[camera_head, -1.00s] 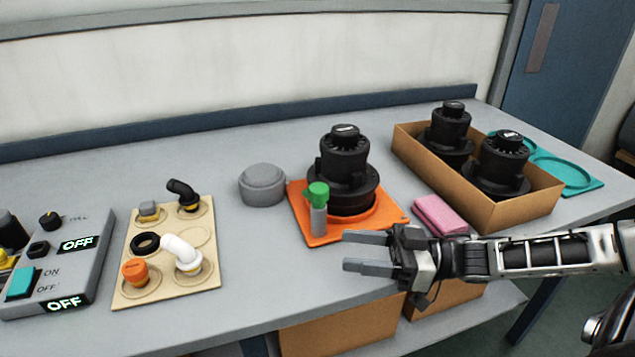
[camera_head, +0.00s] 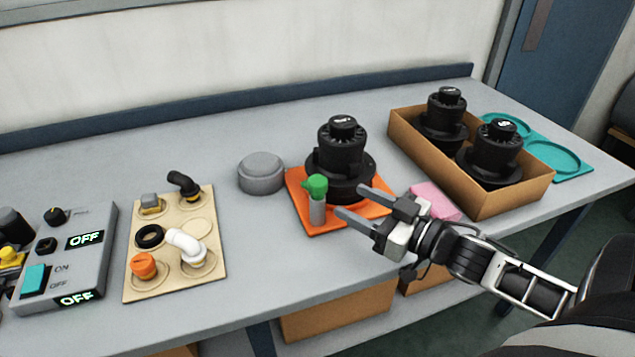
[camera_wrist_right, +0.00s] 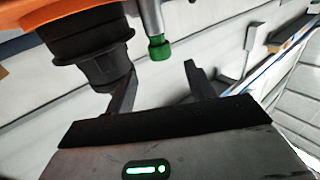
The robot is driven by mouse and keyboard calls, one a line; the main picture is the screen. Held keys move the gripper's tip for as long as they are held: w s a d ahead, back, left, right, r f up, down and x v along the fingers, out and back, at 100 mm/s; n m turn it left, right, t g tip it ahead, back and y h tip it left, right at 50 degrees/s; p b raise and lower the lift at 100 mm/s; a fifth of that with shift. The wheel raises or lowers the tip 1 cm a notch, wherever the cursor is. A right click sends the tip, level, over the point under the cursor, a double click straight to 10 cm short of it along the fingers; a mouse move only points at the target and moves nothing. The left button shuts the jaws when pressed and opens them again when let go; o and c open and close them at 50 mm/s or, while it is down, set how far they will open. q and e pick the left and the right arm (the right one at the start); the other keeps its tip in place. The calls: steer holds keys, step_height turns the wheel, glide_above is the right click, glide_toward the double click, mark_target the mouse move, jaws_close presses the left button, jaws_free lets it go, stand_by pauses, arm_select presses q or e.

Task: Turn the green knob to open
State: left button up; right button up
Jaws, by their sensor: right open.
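The green knob (camera_head: 315,185) sits on top of a short grey post at the front left of an orange base (camera_head: 308,229). A black tank (camera_head: 343,150) stands upright on that base behind the knob. My right gripper (camera_head: 350,202) is open and empty, its two fingers pointing toward the knob from the right, apart from it. In the right wrist view the green knob (camera_wrist_right: 160,49) shows beyond the open fingers (camera_wrist_right: 157,85), with the black tank (camera_wrist_right: 92,50) at upper left. My left gripper is not in view.
A cardboard box (camera_head: 490,203) with two black tanks stands at right, a pink sponge (camera_head: 437,200) in front of it. A grey round lid (camera_head: 261,172) lies left of the base. A beige fittings board (camera_head: 160,280) and a control panel (camera_head: 62,270) are further left.

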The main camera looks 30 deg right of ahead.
mark_target(326, 188)
steer(key=x, duration=0.9)
steer(key=shift+w+a, duration=0.15)
steer(key=shift+w, duration=0.05)
